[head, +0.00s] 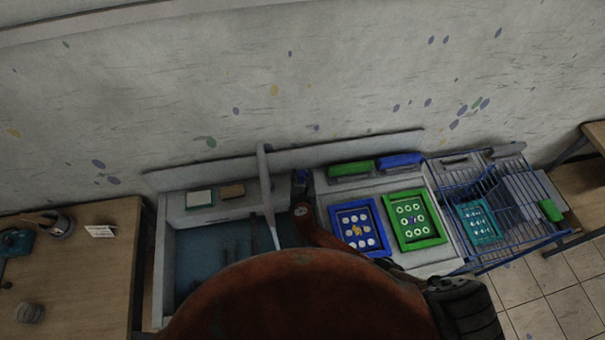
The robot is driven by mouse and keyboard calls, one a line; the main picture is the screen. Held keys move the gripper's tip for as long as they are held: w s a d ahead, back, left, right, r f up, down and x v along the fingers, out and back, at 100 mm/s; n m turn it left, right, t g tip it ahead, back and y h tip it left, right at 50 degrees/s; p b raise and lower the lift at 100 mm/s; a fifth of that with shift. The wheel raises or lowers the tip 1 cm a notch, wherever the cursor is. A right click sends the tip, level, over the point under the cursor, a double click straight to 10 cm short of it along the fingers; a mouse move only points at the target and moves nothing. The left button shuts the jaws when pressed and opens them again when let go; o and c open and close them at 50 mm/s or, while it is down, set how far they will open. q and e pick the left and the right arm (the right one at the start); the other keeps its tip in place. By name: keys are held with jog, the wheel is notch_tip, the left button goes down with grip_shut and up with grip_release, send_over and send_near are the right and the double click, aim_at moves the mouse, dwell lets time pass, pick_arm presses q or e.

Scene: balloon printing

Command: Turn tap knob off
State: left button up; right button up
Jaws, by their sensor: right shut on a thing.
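The tap's long grey spout (266,190) rises at the back of the sink (188,262) and reaches forward over the blue-grey basin. My reddish right arm comes up from below, and my dark right gripper (301,182) is at the back edge, just right of the spout. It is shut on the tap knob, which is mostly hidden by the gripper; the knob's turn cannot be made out. My left gripper is not in view.
Right of the sink lie a blue frame (374,213) and a green frame (415,218), with green (351,169) and blue (399,160) items behind. A wooden table (88,270) stands left.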

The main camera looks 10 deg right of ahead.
jog(key=m+h+b, duration=0.1)
jog(key=h, duration=0.1)
jog(key=m+g+h+b, duration=0.1)
jog(key=m, duration=0.1)
jog(key=shift+a+f+m+h, duration=0.15)
jog(key=shift+m+h, duration=0.15)
jog(key=shift+h, duration=0.1)
jog(key=m+g+h+b, duration=0.1)
jog(key=m+h+b, duration=0.1)
jog(key=shift+b, duration=0.4)
jog(key=shift+m+g+h+b, duration=0.8)
jog(key=shift+g, duration=0.1)
jog(key=shift+d+r, duration=0.2)
jog(key=o, duration=1.2)
